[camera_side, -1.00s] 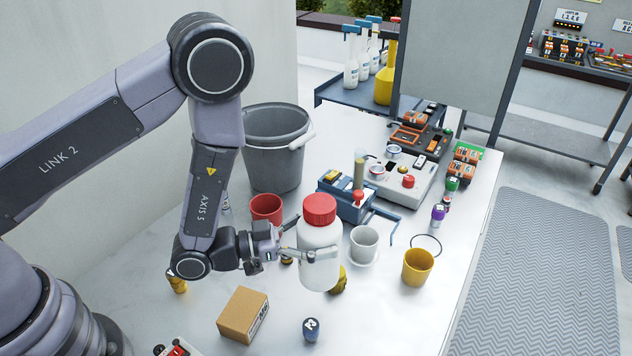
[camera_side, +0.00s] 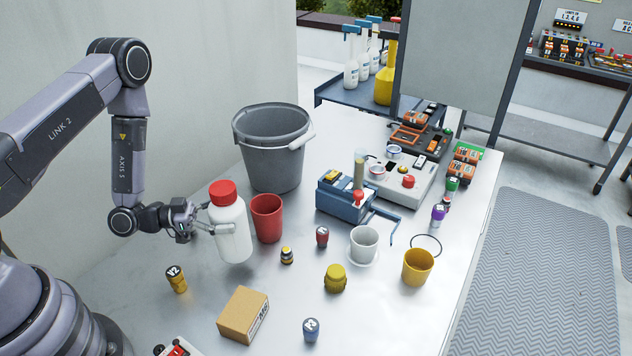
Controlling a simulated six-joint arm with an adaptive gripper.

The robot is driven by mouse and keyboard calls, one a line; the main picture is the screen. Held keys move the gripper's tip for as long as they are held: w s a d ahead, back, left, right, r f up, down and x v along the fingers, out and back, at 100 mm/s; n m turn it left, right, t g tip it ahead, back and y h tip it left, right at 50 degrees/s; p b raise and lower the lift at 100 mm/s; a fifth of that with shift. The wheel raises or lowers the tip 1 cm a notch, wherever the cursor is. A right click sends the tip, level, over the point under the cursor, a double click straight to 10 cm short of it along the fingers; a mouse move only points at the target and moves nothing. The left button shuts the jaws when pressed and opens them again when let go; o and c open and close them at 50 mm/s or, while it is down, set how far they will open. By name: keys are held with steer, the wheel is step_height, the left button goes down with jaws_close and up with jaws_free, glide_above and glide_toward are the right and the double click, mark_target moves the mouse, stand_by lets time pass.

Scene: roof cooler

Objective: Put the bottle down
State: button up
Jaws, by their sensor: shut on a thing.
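The white bottle (camera_side: 233,236) with a red cap (camera_side: 223,193) is upright at the left of the table, just left of the red cup. My gripper (camera_side: 213,228) comes from the left and is shut on the bottle's body. The far fingertip is partly hidden by the bottle. The bottle's base appears at or slightly above the table (camera_side: 400,320); I cannot tell whether it touches.
The red cup (camera_side: 267,219) stands close to the bottle's right. A grey bucket (camera_side: 273,160) is behind.

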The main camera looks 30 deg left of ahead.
mark_target(247, 228)
steer(key=shift+f, duration=1.95)
steer(key=shift+f, duration=0.15)
steer(key=o, duration=1.2)
steer(key=shift+c, duration=0.2)
